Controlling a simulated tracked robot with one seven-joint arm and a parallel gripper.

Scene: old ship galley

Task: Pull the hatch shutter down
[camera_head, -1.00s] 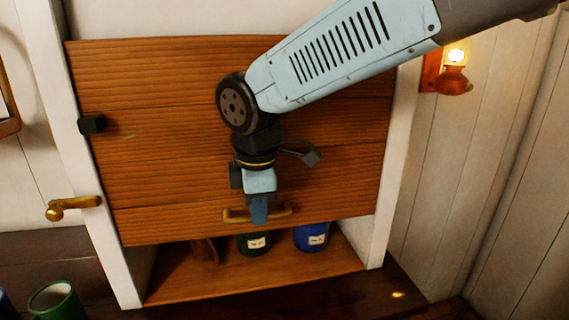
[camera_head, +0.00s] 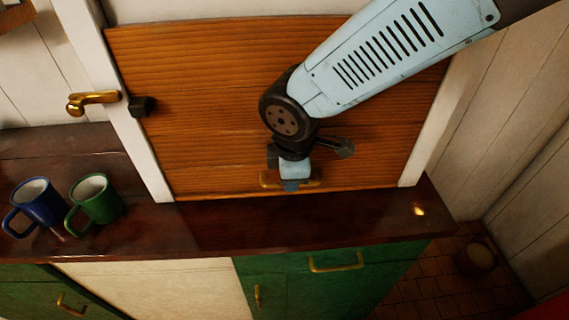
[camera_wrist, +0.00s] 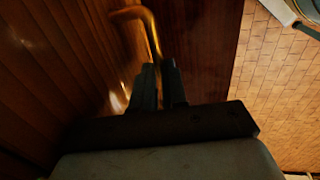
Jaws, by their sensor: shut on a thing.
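The hatch shutter (camera_head: 210,110) is a panel of horizontal wooden boards between white posts. Its lower edge is down at the dark countertop, and no opening shows beneath it. A brass pull handle (camera_head: 267,181) sits near its lower edge. My gripper (camera_head: 291,186) is shut on this handle, at about its middle in the head view. In the wrist view the handle (camera_wrist: 150,30) curves out from the boards and runs down to my fingers (camera_wrist: 160,85), which hide part of it.
A blue mug (camera_head: 38,205) and a green mug (camera_head: 97,200) stand on the countertop (camera_head: 235,230) at left. A brass lever (camera_head: 92,99) and a black block (camera_head: 142,106) are at the left post. Green drawers (camera_head: 345,245) are below. The countertop before the shutter is clear.

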